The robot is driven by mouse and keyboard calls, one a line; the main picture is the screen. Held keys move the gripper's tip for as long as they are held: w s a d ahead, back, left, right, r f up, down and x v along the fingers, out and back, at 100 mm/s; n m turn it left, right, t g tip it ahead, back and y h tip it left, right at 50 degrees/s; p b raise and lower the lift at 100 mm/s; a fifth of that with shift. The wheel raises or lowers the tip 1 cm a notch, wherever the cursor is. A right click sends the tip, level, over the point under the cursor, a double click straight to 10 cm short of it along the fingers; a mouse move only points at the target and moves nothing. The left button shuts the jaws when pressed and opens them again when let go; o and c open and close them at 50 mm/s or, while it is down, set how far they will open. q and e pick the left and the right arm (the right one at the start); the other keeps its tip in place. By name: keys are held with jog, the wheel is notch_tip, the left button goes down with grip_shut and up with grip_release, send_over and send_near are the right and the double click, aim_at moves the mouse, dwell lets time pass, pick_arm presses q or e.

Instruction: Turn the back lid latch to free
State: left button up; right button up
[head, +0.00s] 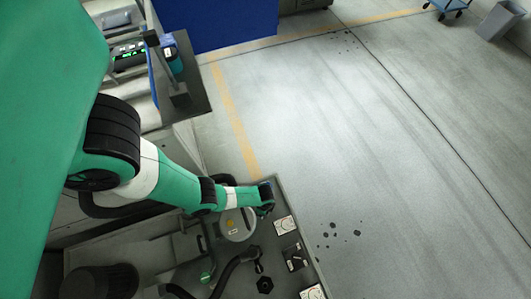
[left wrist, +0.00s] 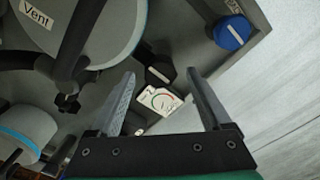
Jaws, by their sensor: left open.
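My left gripper (head: 266,203) reaches over the machine top near its right edge in the head view. In the left wrist view its two fingers (left wrist: 160,95) are spread apart with nothing held between them. Between and beyond the fingers are a black knob (left wrist: 160,71) with a pale line and a white dial plate (left wrist: 160,99) with a red arc. A blue knob (left wrist: 232,32) with a white line lies farther to the upper right. I cannot tell for certain which of these is the back lid latch. My right gripper is not in view.
A large round lid marked Vent (left wrist: 80,30) with a dark bar fills the wrist view's upper left. In the head view, white plates (head: 285,225) and a dark plate (head: 294,257) line the machine's edge. Dark hoses (head: 228,272) lie nearby. Open floor (head: 370,150) is on the right.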

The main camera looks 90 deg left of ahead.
pick_arm(q)
jog(key=shift+f, duration=0.55)
jog(key=shift+r, duration=0.1)
grip_shut()
